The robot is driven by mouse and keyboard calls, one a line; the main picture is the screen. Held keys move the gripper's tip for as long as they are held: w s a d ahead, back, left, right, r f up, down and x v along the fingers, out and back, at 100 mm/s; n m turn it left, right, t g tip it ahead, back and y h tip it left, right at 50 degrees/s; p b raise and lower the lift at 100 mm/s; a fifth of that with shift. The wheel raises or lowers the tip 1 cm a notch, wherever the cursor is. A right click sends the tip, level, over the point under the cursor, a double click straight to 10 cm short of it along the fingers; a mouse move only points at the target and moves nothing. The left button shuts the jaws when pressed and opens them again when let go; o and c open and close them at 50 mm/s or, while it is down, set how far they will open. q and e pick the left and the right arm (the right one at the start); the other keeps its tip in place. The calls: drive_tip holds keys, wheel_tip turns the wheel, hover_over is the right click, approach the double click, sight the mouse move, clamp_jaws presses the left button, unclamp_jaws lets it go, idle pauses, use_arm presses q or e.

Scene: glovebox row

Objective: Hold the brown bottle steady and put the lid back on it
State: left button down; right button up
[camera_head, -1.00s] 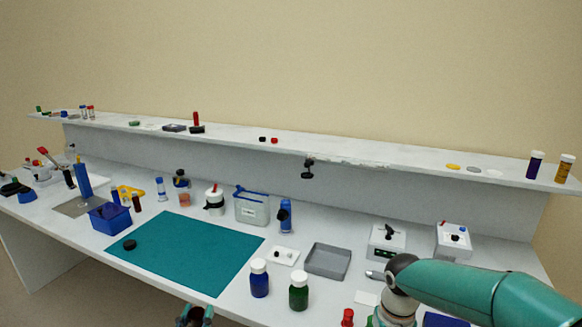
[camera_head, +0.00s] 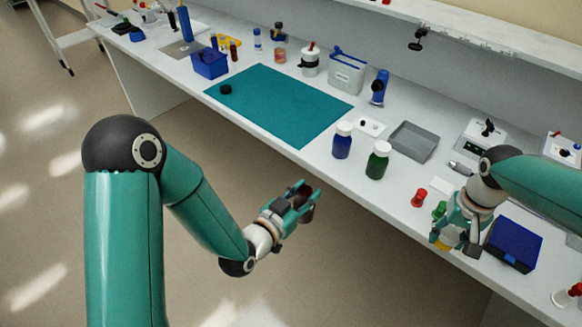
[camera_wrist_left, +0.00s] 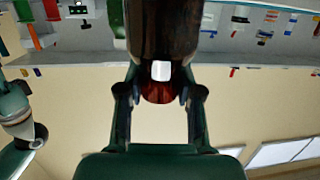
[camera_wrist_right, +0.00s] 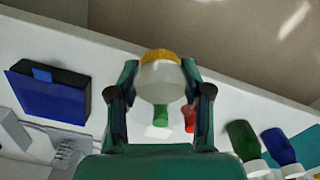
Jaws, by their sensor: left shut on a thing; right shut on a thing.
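My left gripper (camera_head: 303,199) is in front of the bench, over the floor. It is shut on the dark brown bottle (camera_wrist_left: 165,35), which fills the top middle of the left wrist view between the fingers and has a reddish part and a small white patch. My right gripper (camera_head: 455,240) is over the bench's right front edge, shut on a white rounded piece with a ribbed yellow end (camera_wrist_right: 159,75). I cannot tell whether this piece is the lid. A black disc (camera_head: 225,89) lies on the teal mat (camera_head: 285,105). The two grippers are well apart.
Near my right gripper are a red-topped item (camera_head: 419,197), a green item (camera_head: 440,209) and a blue box (camera_head: 514,243). Blue (camera_head: 342,142) and green (camera_head: 377,161) bottles with white caps stand by a grey tray (camera_head: 414,141). Most of the mat is clear.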

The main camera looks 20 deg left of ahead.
use_arm(q)
drive_tip(key=s+d+f+m+g+h, duration=0.3)
drive_tip(key=s+d+f+m+h, duration=0.1)
drive_tip(key=d+f, duration=0.3)
drive_tip(key=shift+s+d+f+m+h, duration=0.2)
drive_tip(key=shift+d+f+m+h, duration=0.1)
drive_tip(key=shift+d+h, duration=0.5)
use_arm(e)
drive_tip(key=shift+r, duration=0.2)
drive_tip(key=shift+n, duration=0.7)
drive_tip(key=a, duration=0.8)
drive_tip(key=a+r, duration=0.1)
drive_tip(key=a, duration=0.2)
drive_tip(key=shift+w+a, duration=0.25)
drive_tip(key=shift+a, duration=0.15)
drive_tip(key=s+a+n, duration=0.1)
drive_tip(key=a, duration=0.3)
drive_tip(key=s+a+n, duration=0.1)
drive_tip(key=a, duration=0.3)
drive_tip(key=s+a, duration=0.1)
drive_tip(key=a, duration=0.3)
drive_tip(key=shift+s+a+r+n, duration=0.1)
drive_tip(key=shift+s+r+n, duration=0.2)
drive_tip(key=shift+s+n, duration=0.1)
drive_tip(key=shift+f, duration=2.05)
